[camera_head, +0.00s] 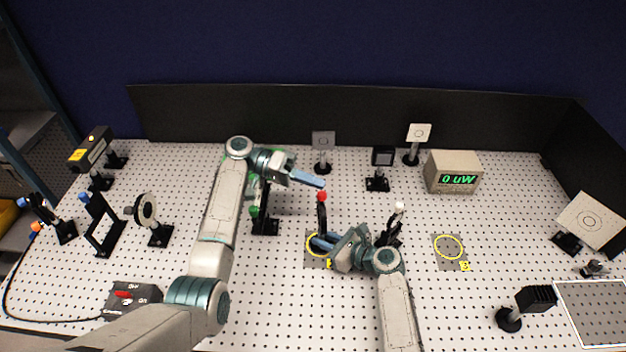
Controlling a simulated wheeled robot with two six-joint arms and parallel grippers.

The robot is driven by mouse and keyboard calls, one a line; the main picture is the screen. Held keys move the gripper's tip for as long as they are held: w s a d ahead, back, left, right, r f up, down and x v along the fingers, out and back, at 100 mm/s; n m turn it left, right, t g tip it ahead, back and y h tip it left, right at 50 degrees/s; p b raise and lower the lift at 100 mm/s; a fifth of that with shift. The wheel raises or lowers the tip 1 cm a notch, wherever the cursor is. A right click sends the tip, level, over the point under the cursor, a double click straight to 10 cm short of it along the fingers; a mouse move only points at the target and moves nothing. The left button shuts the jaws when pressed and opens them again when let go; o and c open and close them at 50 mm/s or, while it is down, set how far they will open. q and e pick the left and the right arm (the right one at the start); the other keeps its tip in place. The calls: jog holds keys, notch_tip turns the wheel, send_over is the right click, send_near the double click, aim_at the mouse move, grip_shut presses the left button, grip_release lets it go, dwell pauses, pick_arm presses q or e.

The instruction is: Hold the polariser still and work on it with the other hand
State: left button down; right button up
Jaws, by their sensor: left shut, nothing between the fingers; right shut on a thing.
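A narrow dark mount with a red knob on top (322,211), which I take to be the polariser, stands upright at the yellow ring marked A (309,248). It shows nearly edge-on. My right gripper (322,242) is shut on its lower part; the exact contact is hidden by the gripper. My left gripper (318,182) is shut and empty, with its blue fingertips just above and beside the red knob. I cannot tell whether they touch it.
A green-knobbed mount (265,221) stands left, partly behind my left arm. A white-knobbed mount (397,224) stands close right of my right gripper. Ring B (449,247) is empty. A laser (91,149) and a switch box (132,298) are left.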

pick_arm(q)
jog(key=shift+s+r+m+t, duration=0.15)
jog(key=shift+s+m+t, duration=0.15)
jog(key=shift+s+m, duration=0.1)
jog(key=s+d+m+t+y, duration=0.1)
jog(key=s+m+t+y, duration=0.1)
jog(key=s+m+t, duration=0.2)
jog(key=shift+s+f+m, duration=0.25)
jog(key=shift+s+m, duration=1.05)
jog(key=shift+s, duration=0.6)
jog(key=shift+w, duration=0.15)
